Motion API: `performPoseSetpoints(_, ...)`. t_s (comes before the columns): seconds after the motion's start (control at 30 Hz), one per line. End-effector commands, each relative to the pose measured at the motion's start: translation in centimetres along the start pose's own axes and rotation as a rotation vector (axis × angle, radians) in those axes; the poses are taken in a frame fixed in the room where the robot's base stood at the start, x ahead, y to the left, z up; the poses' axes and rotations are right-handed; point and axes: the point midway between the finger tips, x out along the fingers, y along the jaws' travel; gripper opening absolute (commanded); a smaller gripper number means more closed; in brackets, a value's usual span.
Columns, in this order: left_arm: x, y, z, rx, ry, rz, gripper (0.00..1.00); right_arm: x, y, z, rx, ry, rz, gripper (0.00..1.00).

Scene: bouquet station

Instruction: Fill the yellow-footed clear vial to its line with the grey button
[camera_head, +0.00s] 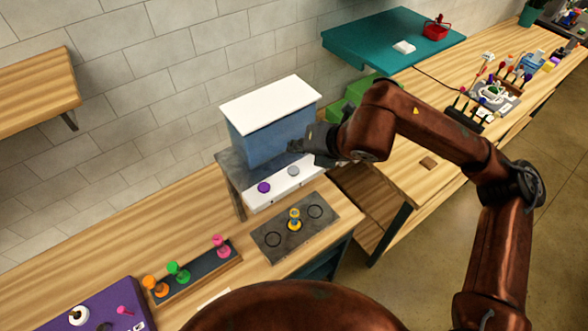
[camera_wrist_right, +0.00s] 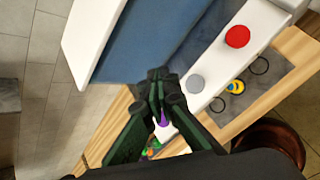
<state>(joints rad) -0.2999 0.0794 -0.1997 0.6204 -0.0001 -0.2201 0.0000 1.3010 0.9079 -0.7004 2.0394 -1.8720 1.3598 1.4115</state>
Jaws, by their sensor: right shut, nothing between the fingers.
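The yellow-footed vial (camera_head: 295,222) stands upright on a dark plate (camera_head: 270,243), between two ring marks; it also shows in the right wrist view (camera_wrist_right: 236,87). Its fill level and line are too small to tell. The grey button (camera_head: 293,171) is on the white front panel of the blue dispenser; it also shows in the right wrist view (camera_wrist_right: 195,84). My right gripper (camera_head: 296,148) is shut and empty, above and behind the grey button, close to the dispenser's blue front. In the wrist view its fingertips (camera_wrist_right: 156,78) are left of the button, apart from it.
The panel also has a purple button (camera_head: 264,187) and a red button (camera_wrist_right: 237,36), which my arm hides in the head view. A rack (camera_head: 205,272) with orange, green and pink-footed vials stands at the front left.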

Motion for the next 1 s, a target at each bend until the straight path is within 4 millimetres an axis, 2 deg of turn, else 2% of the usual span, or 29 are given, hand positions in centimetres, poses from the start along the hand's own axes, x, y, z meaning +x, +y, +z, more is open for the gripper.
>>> performPoseSetpoints(0.2, 0.6, 0.0, 0.1, 0.0, -0.001, 0.0, 0.4, 2.3, -1.7, -1.7, 0.0, 0.001, 0.0, 0.0)
performPoseSetpoints(0.3, 2.4, 0.0, 0.4, 0.0, -0.003, 0.0, 0.4, 3.4, -2.4, -2.4, 0.0, 0.0, 0.001, 0.0)
performPoseSetpoints(0.4, 3.2, 0.1, 0.6, 0.0, -0.005, 0.0, 0.4, 3.9, -2.8, -2.8, 0.0, 0.0, 0.0, 0.0)
performPoseSetpoints(1.0, 3.4, 0.1, 0.7, 0.001, -0.006, 0.0, 0.4, 3.9, -2.8, -2.8, -0.001, 0.0, 0.001, 0.0)
